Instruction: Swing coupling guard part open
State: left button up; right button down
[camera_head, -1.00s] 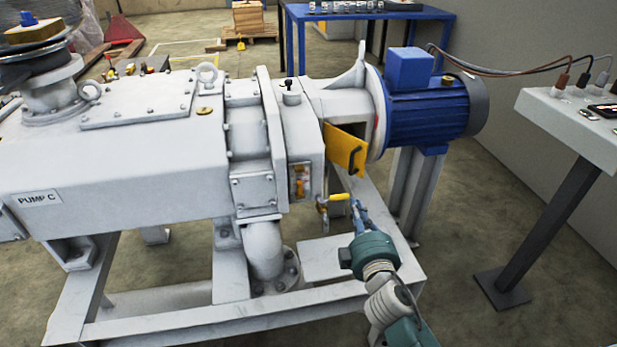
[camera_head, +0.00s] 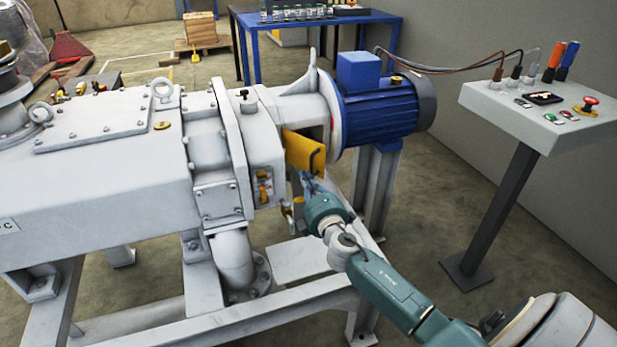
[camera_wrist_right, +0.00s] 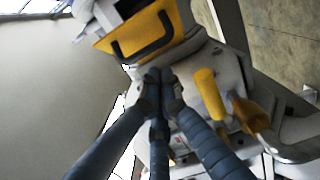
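The coupling guard part is a yellow plate (camera_head: 300,151) on the coupling housing between the pump and the blue motor. It stands angled out, with a dark opening behind its top edge. Its black handle (camera_head: 319,158) is on the right side; in the right wrist view the handle (camera_wrist_right: 146,45) lies just beyond the fingertips. My right gripper (camera_head: 308,181) is just below the plate, and its fingers (camera_wrist_right: 160,80) come together at the tips with nothing seen between them. They appear apart from the handle. My left gripper is out of view.
A yellow-handled valve (camera_wrist_right: 209,92) sits close beside my right fingers. The blue motor (camera_head: 378,108) and the white pump body (camera_head: 110,170) flank the guard. A control panel (camera_head: 540,110) on a post stands to the right. Open floor lies between post and pump frame.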

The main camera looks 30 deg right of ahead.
aim_at(315, 160)
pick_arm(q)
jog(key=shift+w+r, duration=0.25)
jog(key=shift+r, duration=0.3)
pick_arm(e)
jog(key=shift+w+d, duration=0.45)
jog(key=shift+d, duration=0.25)
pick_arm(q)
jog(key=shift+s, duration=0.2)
pick_arm(e)
jog(key=d+b, duration=0.1)
jog(key=d, duration=0.3)
jog(key=shift+d, duration=0.3)
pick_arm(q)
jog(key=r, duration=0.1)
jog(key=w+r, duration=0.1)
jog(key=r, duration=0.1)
pick_arm(e)
jog(key=shift+a, duration=0.1)
